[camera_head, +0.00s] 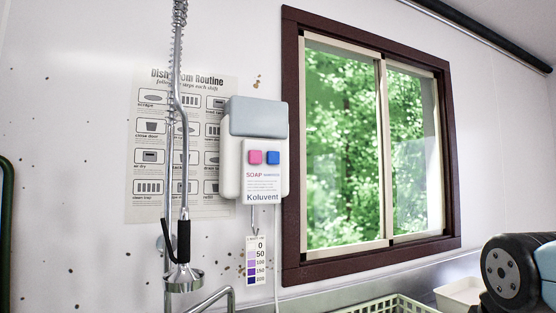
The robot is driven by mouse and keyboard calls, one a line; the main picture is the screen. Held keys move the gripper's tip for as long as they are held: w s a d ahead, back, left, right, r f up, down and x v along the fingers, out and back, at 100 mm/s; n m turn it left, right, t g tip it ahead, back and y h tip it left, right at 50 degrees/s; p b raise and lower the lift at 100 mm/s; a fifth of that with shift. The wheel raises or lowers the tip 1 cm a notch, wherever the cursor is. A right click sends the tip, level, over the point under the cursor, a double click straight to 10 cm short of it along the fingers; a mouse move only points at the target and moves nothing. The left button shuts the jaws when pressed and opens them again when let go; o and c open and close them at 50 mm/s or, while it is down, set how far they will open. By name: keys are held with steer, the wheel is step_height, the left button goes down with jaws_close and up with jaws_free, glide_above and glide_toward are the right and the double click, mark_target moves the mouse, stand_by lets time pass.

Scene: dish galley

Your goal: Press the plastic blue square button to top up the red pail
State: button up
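The blue square button (273,157) is on the front panel of the white and grey wall-mounted soap dispenser (258,116). A pink square button (255,157) sits just to its left. The dispenser hangs on the white wall, left of the window. No red pail is in view. My gripper is not in view; a dark, rounded arm part that looks like mine (514,272) shows at the lower right, well apart from the dispenser.
A spring-hose sprayer (183,277) hangs in front of a routine poster (143,185), left of the dispenser. A colour strip (256,262) hangs below it. A pale green rack (392,303) and a white tub (458,294) stand at the bottom right. The window (340,150) is at the right.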

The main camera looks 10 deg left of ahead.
jaws_close()
stand_by(1.4)
